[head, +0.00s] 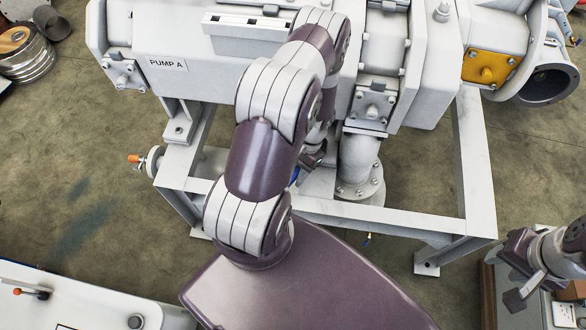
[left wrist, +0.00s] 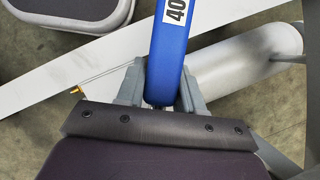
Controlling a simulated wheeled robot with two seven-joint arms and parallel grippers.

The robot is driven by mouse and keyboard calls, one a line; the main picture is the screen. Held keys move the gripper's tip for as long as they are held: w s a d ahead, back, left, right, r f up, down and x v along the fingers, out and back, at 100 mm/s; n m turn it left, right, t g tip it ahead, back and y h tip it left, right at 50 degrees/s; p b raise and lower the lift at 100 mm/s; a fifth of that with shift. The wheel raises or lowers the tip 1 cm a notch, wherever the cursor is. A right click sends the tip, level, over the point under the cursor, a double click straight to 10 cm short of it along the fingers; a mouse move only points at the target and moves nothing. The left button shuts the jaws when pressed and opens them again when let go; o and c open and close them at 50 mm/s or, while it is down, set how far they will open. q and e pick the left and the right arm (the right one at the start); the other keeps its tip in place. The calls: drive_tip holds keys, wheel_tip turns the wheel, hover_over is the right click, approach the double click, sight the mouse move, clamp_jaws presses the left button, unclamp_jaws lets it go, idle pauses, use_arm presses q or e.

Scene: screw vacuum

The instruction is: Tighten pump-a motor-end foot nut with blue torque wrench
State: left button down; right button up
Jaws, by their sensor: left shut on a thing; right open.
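Pump A (head: 200,75), a grey housing with a "PUMP A" label, sits on a light grey frame in the head view. A foot with a nut (head: 178,130) shows at its left end; I cannot tell if this is the motor-end foot. My left gripper (head: 312,158) is mostly behind my own arm, low beside the pump's middle. In the left wrist view its fingers are shut on the blue torque wrench (left wrist: 171,45), whose blue handle carries a white "40" label. The wrench's head is out of view. My right gripper (head: 528,284) is open at the lower right.
A grey pipe with a bolted flange (head: 359,190) stands inside the frame (head: 400,215). A valve with an orange tip (head: 137,159) sticks out at the left. A white cabinet (head: 80,300) is at the lower left. Open floor (head: 70,150) lies left of the frame.

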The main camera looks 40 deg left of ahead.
use_arm(q)
drive_tip(key=shift+d, duration=0.2)
drive_tip(key=shift+r, duration=0.1)
wheel_tip(320, 180, up, 5)
drive_tip(key=p, duration=0.4)
drive_tip(key=shift+p, duration=0.4)
idle(0.4)
